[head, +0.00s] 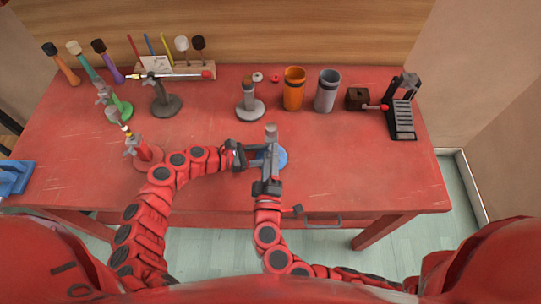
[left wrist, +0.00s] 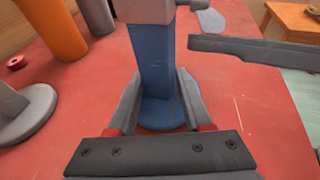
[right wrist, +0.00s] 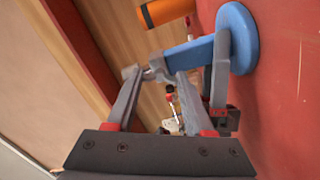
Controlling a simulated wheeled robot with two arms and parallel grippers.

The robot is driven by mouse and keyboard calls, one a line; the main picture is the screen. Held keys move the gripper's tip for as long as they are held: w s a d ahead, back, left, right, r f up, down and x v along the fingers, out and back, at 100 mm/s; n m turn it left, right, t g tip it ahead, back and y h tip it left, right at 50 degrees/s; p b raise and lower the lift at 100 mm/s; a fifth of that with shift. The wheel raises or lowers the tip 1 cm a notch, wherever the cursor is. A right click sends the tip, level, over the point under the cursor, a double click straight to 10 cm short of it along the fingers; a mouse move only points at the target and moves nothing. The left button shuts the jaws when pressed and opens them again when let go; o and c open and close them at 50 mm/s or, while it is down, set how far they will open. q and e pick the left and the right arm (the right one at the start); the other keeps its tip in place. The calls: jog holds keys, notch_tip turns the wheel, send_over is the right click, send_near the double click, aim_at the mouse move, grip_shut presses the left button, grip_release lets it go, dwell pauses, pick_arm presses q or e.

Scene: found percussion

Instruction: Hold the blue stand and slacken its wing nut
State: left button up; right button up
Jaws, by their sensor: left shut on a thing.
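The blue stand has a round base (head: 281,158) and a flat blue post, which shows upright in the left wrist view (left wrist: 155,65). Its grey clamp head (left wrist: 145,10) tops the post, with a small grey part sticking out to the right. My left gripper (head: 255,157) is shut on the post low down, one finger on each side. My right gripper (head: 270,163) is on the near side, its fingers spread apart. In the right wrist view its tips are near the grey top end (right wrist: 155,68) of the blue post.
Behind stand a grey stand (head: 250,108), an orange cup (head: 294,88) and a grey cup (head: 326,91). A dark stand (head: 166,104) with a rod is back left; a red-based stand (head: 149,155) is beside my left arm. A black pedal (head: 402,118) is right. The table's right front is clear.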

pick_arm(q)
jog(key=shift+c, duration=0.3)
pick_arm(e)
jog(key=o, duration=0.4)
pick_arm(q)
jog(key=shift+c, duration=0.6)
pick_arm(e)
jog(key=shift+o, duration=0.2)
jog(key=shift+s, duration=0.1)
jog(key=s, duration=1.1)
jog(key=shift+s+a, duration=0.3)
jog(key=shift+s, duration=0.1)
pick_arm(q)
jog(key=o, duration=1.1)
